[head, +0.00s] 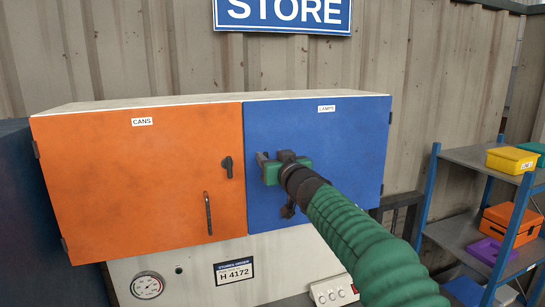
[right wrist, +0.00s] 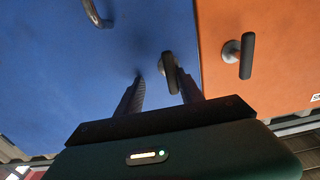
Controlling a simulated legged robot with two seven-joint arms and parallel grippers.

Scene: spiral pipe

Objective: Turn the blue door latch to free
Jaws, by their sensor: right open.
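The blue door (head: 345,150), labelled LAMPS, is shut on the right half of the cabinet. It also fills the left of the right wrist view (right wrist: 60,70). Its dark latch (right wrist: 170,72) shows near the orange door's edge, with its lever slightly tilted in that view. My right gripper (head: 273,157) is in front of the blue door's left edge and hides the latch in the head view. In the right wrist view the gripper (right wrist: 160,76) is open, with the latch between its fingertips, nearer the right finger. I cannot tell whether they touch. My left gripper is out of view.
The orange door (head: 130,180), labelled CANS, is shut beside it, with its own black latch (head: 227,166) and a bar handle (head: 208,213). A gauge (head: 147,286) sits below. A shelf rack (head: 470,160) with boxes stands at the right.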

